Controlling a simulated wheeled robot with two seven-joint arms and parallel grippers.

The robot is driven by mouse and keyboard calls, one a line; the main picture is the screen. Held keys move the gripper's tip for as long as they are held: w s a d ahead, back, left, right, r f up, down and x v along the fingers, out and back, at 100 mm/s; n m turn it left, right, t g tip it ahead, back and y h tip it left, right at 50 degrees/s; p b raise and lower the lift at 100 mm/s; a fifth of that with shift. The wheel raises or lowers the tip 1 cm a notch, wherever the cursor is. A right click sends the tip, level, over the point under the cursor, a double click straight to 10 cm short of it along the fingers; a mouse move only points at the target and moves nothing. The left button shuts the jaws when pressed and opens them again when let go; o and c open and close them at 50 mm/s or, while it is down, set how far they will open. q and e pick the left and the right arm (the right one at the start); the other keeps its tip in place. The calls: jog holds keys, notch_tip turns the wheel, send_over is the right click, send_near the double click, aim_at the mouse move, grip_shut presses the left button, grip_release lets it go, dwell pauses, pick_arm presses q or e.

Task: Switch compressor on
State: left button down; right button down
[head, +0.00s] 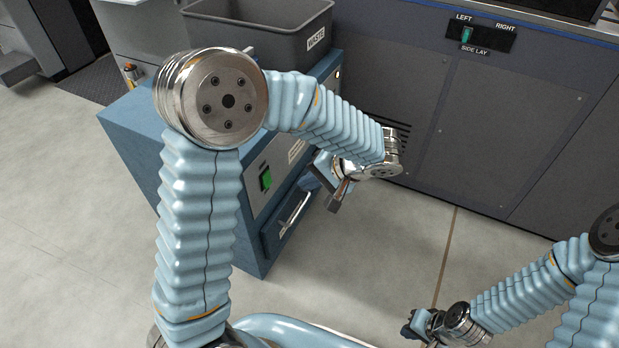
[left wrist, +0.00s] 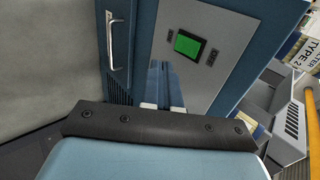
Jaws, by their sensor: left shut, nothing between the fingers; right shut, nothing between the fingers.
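The compressor looks to be the blue cabinet (head: 135,115) with a grey front panel. My left gripper (head: 335,196) is shut and empty, in front of the cabinet and to the right of the switch in the head view. In the left wrist view its fingers (left wrist: 164,72) appear just below the switch; I cannot tell whether they touch the panel. My right gripper (head: 408,328) is shut and empty, low over the floor.
A grey waste bin (head: 255,38) stands on the cabinet. A drawer handle (head: 294,212) sticks out below the panel. Behind is a dark machine (head: 490,120) with a side lay switch (head: 467,35). The floor (head: 400,240) between is clear.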

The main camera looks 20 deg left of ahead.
aim_at(267, 179)
pick_arm(q)
jog(key=a+f, duration=0.5)
jog(key=a, duration=0.3)
jog(key=shift+w+a, duration=0.15)
jog(key=shift+w, duration=0.2)
jog(key=shift+f, duration=0.1)
jog(key=shift+a+y+b, duration=0.2)
jog(key=shift+y+b, duration=0.1)
jog(key=shift+b, duration=0.35)
